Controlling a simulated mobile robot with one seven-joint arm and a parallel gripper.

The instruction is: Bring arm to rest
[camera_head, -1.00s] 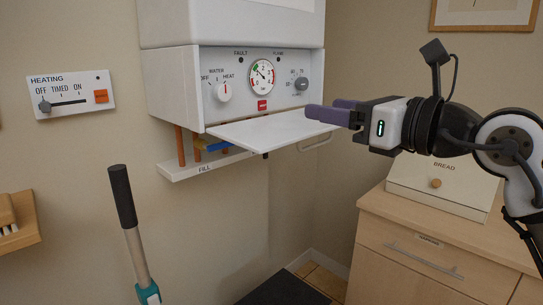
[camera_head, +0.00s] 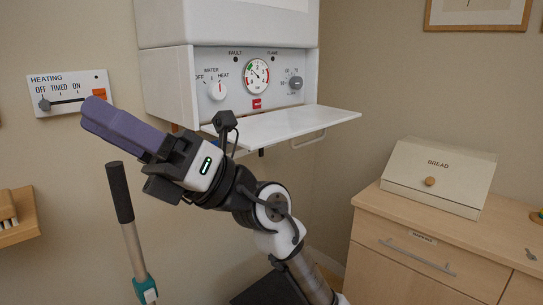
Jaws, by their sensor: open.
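My gripper (camera_head: 97,118) is in the left middle of the head view, with its purple fingers pointing up and left. From this side the fingers overlap, so the gap between them is hidden; nothing shows held at their tips. The fingertips appear just below the heating panel (camera_head: 92,79) and overlap its lower right edge in the picture. My arm runs from there down to the bottom centre, in front of the boiler's underside. The boiler (camera_head: 167,75) hangs on the wall, its white front flap (camera_head: 300,122) folded down.
A dark-handled pole (camera_head: 120,195) with a teal collar stands just below my gripper. A wooden shelf with a brush (camera_head: 8,210) is at the left edge. A bread box (camera_head: 440,175) stands on the wooden cabinet (camera_head: 440,225) at right. The wall between boiler and cabinet is clear.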

